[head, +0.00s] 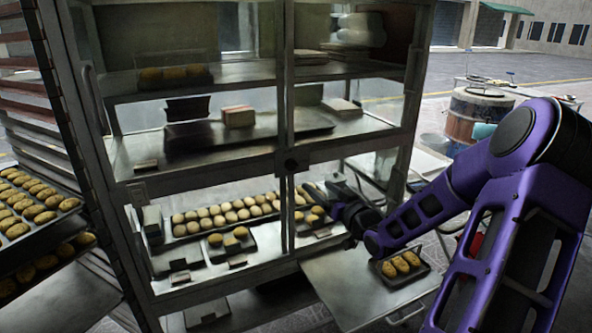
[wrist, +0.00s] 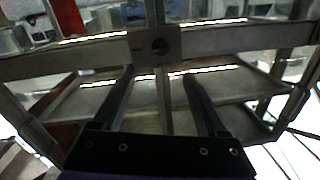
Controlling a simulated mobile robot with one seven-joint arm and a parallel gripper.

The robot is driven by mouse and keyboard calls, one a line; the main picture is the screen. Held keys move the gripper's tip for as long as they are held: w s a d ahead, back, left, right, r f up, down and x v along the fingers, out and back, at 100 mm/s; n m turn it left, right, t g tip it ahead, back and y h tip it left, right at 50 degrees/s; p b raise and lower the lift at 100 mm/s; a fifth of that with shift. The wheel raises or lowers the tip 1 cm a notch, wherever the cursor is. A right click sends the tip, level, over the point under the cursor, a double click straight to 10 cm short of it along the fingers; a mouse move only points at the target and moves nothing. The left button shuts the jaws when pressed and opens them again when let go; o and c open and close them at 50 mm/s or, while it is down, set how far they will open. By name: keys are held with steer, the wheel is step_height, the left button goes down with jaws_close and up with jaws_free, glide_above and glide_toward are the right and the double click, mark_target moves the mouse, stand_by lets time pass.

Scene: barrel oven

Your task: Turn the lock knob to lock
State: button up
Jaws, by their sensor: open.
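The dark round lock knob (head: 291,165) sits on a square metal plate where the middle bars of the glass cabinet (head: 350,148) cross. In the wrist view the knob (wrist: 160,46) is face-on, above and between my fingertips. My gripper (wrist: 157,74) is open and empty, its two dark fingers pointing toward the cabinet front. In the head view my gripper (head: 322,189) is to the right of the knob and slightly lower, apart from it. The exact fingertip outline blends into the dark cabinet there, and I cannot tell the knob's angle.
Trays of round buns (head: 226,217) stand on the cabinet's lower shelf. A metal side table (head: 340,292) with a small tray of rolls (head: 403,264) is below my arm. A tray of rolls (head: 35,207) sits on a rack at left. A barrel (head: 478,116) stands behind at right.

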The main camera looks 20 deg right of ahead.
mark_target(295, 168)
steer(key=w, duration=0.4)
steer(key=w+a, duration=0.1)
steer(key=w, duration=0.8)
steer(key=shift+a, duration=0.2)
jaws_close()
